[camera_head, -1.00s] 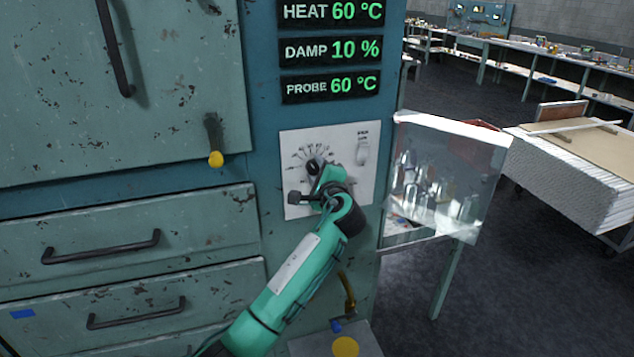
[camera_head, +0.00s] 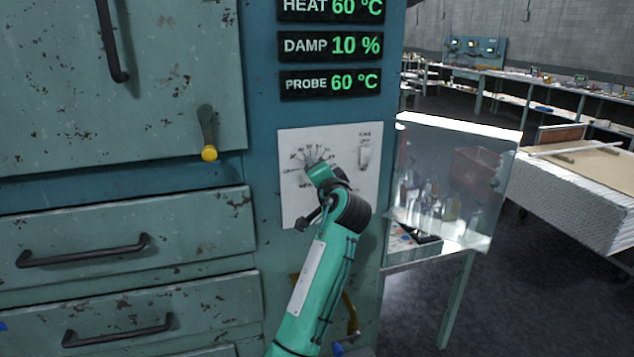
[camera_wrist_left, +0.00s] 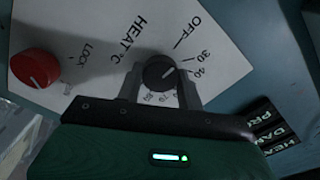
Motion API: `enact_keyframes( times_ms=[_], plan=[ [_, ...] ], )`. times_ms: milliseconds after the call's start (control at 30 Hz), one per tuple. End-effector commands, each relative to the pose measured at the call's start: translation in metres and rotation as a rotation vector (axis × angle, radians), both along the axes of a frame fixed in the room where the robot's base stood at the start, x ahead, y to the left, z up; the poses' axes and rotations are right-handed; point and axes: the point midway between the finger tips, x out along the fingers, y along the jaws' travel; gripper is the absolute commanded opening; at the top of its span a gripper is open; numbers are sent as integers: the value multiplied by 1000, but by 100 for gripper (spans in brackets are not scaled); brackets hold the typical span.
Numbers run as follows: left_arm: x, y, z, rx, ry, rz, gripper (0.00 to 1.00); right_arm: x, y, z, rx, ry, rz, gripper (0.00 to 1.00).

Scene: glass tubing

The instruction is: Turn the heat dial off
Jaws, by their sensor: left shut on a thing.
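The heat dial (camera_wrist_left: 159,73) is a black round knob with a white pointer line on a pale panel (camera_head: 290,206). In the left wrist view the two fingers of my left gripper (camera_wrist_left: 161,80) sit on either side of it, shut on it. The line slants toward the upper right, roughly toward the 30 and 40 marks; its exact setting is hard to read. OFF is printed farther up. In the head view my green wrist hides most of the dial. The heat display (camera_head: 331,9) reads 60 °C. My right gripper is in neither view.
A red knob (camera_wrist_left: 34,68) marked LOCK is on the same panel. A see-through pane (camera_head: 455,180) stands out at right, and a yellow-tipped handle (camera_head: 208,152) hangs at left.

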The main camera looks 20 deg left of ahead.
Motion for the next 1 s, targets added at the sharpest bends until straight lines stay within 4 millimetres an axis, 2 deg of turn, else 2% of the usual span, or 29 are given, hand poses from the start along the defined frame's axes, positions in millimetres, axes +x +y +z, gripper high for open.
enact_keyframes(
  times_ms=[33, 333, 900, 933, 1000],
  plan=[
    [0, 0, -5, -28, -13, 1, 15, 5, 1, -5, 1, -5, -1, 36],
    [0, 0, -4, -126, -77, 2, 15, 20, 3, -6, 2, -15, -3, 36],
    [0, 0, -4, -148, -90, 2, 15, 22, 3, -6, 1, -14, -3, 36],
    [0, 0, -4, -148, -90, 2, 43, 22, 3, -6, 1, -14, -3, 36],
    [0, 0, -3, -147, -91, 2, 57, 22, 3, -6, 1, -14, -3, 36]
  ],
)
